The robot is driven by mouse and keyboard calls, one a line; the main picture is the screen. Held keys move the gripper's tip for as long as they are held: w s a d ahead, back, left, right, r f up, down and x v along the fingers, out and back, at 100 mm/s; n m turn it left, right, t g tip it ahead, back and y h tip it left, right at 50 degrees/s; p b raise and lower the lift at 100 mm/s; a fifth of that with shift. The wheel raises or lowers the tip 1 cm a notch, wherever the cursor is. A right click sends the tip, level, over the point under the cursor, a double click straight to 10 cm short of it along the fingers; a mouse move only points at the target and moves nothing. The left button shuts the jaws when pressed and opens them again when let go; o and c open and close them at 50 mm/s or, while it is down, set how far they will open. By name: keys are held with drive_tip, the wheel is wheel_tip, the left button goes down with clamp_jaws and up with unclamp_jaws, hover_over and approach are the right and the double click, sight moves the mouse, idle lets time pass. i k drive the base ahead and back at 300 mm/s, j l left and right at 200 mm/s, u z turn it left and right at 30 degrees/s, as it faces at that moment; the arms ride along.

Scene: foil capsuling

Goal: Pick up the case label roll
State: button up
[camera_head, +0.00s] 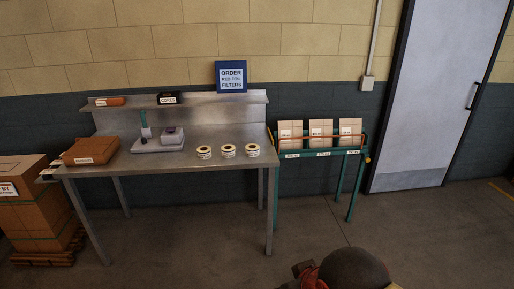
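Three small label rolls stand in a row on the right half of the metal workbench (180,172): a left roll (204,153), a middle roll (228,151) and a right roll (252,151). They look alike, pale with dark and yellowish marks. Their print is too small to read, so I cannot tell which is the case label roll. Part of my arm shows at the bottom edge, well in front of the bench. My gripper is not in view.
A grey device (158,143) and a brown box (91,150) stand left of the rolls. The back shelf (200,100) holds an orange item, a dark box and a blue sign (231,76). A green rack (320,152) with three cartons stands right. The floor ahead is clear.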

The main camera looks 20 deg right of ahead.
sight(252, 150)
drive_tip(key=i+j+z, duration=0.15)
drive_tip(key=z, duration=0.25)
drive_tip(key=i+j+z, duration=0.4)
drive_tip(key=i+j, duration=0.25)
drive_tip(key=i+j+z, duration=0.1)
drive_tip(key=j, duration=0.3)
drive_tip(key=i+j, duration=0.3)
drive_tip(key=i+j+z, duration=0.1)
drive_tip(key=i+j, duration=0.15)
drive_tip(key=j, duration=0.15)
drive_tip(key=i+j, duration=0.2)
drive_tip(key=j, duration=0.15)
drive_tip(key=i+j, duration=0.2)
drive_tip(key=j, duration=0.2)
drive_tip(key=i+j+z, duration=0.1)
drive_tip(key=j, duration=0.25)
drive_tip(key=i, duration=0.1)
